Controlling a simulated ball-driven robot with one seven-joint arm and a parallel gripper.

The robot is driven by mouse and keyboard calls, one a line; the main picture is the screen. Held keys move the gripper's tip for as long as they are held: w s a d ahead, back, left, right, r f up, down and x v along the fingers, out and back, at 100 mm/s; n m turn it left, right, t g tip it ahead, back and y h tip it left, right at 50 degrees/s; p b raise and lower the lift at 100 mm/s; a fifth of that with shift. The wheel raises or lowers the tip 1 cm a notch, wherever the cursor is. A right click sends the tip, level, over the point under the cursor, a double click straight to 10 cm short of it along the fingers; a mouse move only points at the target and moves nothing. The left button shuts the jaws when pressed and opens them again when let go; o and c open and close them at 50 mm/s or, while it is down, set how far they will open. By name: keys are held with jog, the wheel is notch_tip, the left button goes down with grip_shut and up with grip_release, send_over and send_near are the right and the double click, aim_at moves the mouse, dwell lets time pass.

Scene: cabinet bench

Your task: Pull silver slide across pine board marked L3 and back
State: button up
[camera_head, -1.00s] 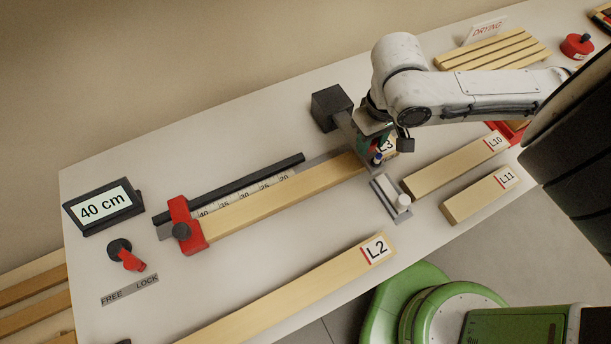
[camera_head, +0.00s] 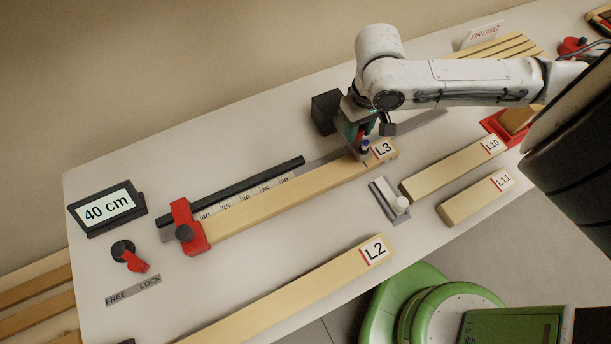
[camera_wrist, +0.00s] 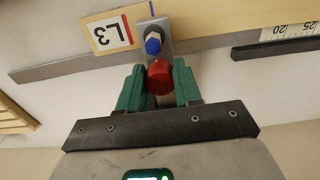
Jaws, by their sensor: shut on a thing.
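The pine board marked L3 (camera_head: 300,191) lies along the bench, its label (camera_head: 383,149) at the right end; the label also shows in the wrist view (camera_wrist: 109,33). In the head view the slide (camera_head: 364,152) is partly hidden by my gripper. My gripper (camera_wrist: 158,85) is shut on the red knob, one green finger on each side. In the head view my gripper (camera_head: 355,138) is at the board's far edge.
A red clamp (camera_head: 187,227) sits at the board's left end, near a display reading 40 cm (camera_head: 106,207) and a red lever (camera_head: 135,262). Boards L10 (camera_head: 455,170), L11 (camera_head: 475,197) and L2 (camera_head: 300,297) lie in front.

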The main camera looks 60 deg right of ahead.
jog(key=shift+w+d+p, duration=0.45)
jog(key=shift+w+d, duration=0.85)
jog(key=shift+w, duration=0.3)
jog(key=o, duration=0.9)
jog(key=shift+r, duration=4.5)
